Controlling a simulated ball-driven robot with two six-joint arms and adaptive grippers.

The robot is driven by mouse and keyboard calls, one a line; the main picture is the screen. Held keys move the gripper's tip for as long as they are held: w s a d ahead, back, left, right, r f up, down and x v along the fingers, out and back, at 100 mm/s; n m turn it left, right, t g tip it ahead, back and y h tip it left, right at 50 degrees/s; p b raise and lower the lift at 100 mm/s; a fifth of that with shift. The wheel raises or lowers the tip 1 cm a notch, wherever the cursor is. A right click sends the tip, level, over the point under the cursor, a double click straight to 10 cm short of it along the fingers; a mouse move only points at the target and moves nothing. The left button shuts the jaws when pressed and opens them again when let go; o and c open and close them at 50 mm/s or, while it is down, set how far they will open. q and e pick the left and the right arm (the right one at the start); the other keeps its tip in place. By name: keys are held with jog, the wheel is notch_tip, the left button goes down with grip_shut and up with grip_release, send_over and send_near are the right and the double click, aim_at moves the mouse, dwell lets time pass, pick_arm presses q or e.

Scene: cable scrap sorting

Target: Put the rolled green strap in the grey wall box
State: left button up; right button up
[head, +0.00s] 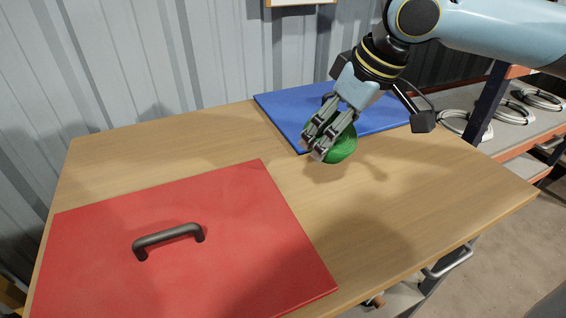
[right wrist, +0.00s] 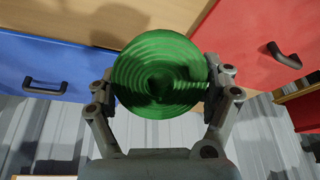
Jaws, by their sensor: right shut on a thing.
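The rolled green strap (head: 342,146) is a round coil. My right gripper (head: 322,142) is shut on it and holds it above the wooden table, near the front edge of the blue panel. In the right wrist view the strap (right wrist: 160,74) shows its spiral face, with one finger against each side. The fingers hide part of the coil in the head view. I do not see a grey wall box in either view. My left gripper is not in view.
A red lid (head: 190,270) with a dark handle (head: 168,239) lies on the near left of the table (head: 400,200). A blue lid (head: 283,108) lies at the back. A shelf with cable coils (head: 466,124) stands right. A corrugated wall (head: 150,60) rises behind.

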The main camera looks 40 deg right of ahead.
jog(key=shift+s+d+r, duration=0.1)
jog(key=shift+s+r, duration=0.1)
jog(key=shift+s, duration=0.25)
jog(key=shift+s+d+r, duration=0.1)
jog(key=shift+s+r, duration=0.1)
jog(key=shift+s, duration=0.25)
jog(key=shift+s+a+r+m, duration=0.1)
jog(key=shift+s+m, duration=0.15)
jog(key=shift+m, duration=0.05)
jog(key=b, duration=0.9)
send_near(306, 161)
jog(key=s+a+r, duration=0.1)
jog(key=s+a, duration=0.1)
jog(key=w, duration=0.1)
jog(key=w+d+f+b, duration=0.1)
jog(key=w, duration=0.2)
jog(key=shift+d+f, duration=0.35)
notch_tip(306, 161, down, 4)
jog(key=shift+b, duration=0.9)
jog(key=shift+r, duration=0.1)
